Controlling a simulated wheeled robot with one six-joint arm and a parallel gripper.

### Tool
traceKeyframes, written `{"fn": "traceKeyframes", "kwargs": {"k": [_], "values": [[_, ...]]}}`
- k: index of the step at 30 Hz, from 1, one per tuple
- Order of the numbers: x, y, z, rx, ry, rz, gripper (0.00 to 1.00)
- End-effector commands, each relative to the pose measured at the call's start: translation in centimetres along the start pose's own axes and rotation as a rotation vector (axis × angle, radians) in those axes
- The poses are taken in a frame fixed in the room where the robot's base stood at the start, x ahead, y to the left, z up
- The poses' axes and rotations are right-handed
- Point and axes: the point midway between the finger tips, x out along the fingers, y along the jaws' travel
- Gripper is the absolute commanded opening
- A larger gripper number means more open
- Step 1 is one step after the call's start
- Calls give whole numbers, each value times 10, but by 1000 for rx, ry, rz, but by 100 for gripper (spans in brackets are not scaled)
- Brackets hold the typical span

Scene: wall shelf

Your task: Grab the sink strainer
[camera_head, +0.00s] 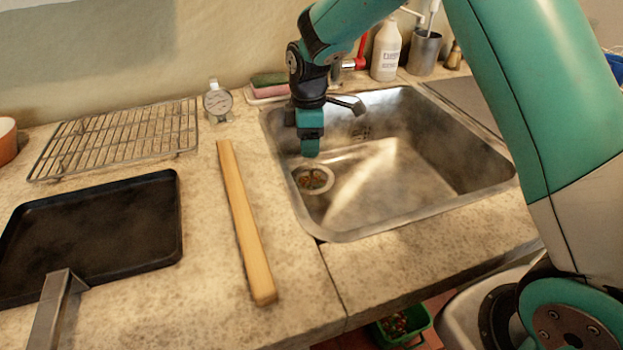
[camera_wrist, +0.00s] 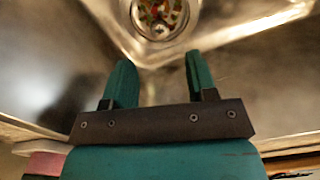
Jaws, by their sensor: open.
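The sink strainer (camera_head: 313,180) lies in the bottom of the metal sink (camera_head: 430,200), near its left side. It is round with a pale metal rim and holds reddish and green scraps. My gripper (camera_head: 310,148) points down over the left part of the sink, above and just behind the strainer. In the wrist view the strainer (camera_wrist: 160,14) is at the top edge, partly cut off, ahead of the two green fingers. My gripper (camera_wrist: 160,75) is open there, with nothing between its fingers.
A faucet (camera_head: 347,103) stands at the sink's back rim, close to my gripper. A sponge (camera_head: 270,82), a white bottle (camera_head: 386,50) and a metal cup (camera_head: 425,52) stand behind. A wooden stick (camera_head: 245,220), dark tray (camera_head: 100,235), wire rack (camera_head: 120,138) and dial thermometer (camera_head: 217,102) lie left.

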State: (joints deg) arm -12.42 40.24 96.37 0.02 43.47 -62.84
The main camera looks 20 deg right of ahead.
Motion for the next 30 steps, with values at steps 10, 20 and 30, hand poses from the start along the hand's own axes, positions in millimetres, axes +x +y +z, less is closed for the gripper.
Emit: {"fn": "traceKeyframes", "kwargs": {"k": [10, 20, 30], "values": [[35, 0, 3, 3, -1, -2, 52], [74, 0, 6, 3, 1, 1, 52], [75, 0, 6, 4, 1, 1, 25]]}}
